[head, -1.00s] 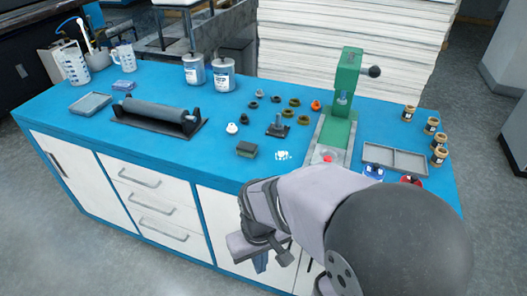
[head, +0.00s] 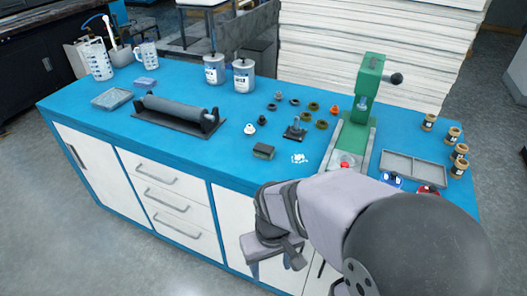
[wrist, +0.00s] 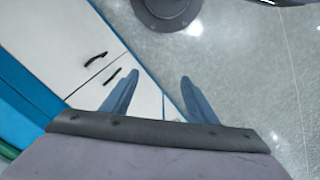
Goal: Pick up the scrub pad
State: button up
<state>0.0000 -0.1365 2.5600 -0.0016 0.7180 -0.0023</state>
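A small dark block with a greenish top, which looks like the scrub pad (head: 263,151), lies flat near the front edge of the blue bench top (head: 215,150). My gripper (head: 268,266) hangs in front of the bench, below the top's edge and well below the pad, not touching it. In the wrist view my gripper (wrist: 160,77) has its two blue fingers apart with nothing between them. They point down at the grey floor beside the white cabinet front (wrist: 90,50). The pad is not in the wrist view.
A black roller (head: 178,110) on its stand is left of the pad. A small white bottle (head: 250,128), a dark stand (head: 294,131), white bits (head: 299,159) and a green press (head: 368,85) are near or right of it. A blue sponge (head: 145,83) lies far left.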

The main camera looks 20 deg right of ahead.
jog(key=n+t+y+p, duration=0.2)
jog(key=n+p, duration=0.7)
jog(key=p, duration=0.4)
send_near(264, 147)
jog(key=shift+s+a+f, duration=0.1)
jog(key=shift+s+f, duration=0.3)
jog(key=shift+f, duration=0.2)
jog(key=shift+w, duration=0.1)
jog(key=shift+w+p+x, duration=0.15)
jog(key=shift+p+x, duration=0.95)
jog(key=shift+x, duration=0.75)
jog(key=shift+w+p+x, duration=0.15)
jog(key=shift+p+x, duration=0.9)
jog(key=shift+x, duration=0.75)
jog(key=c, duration=1.1)
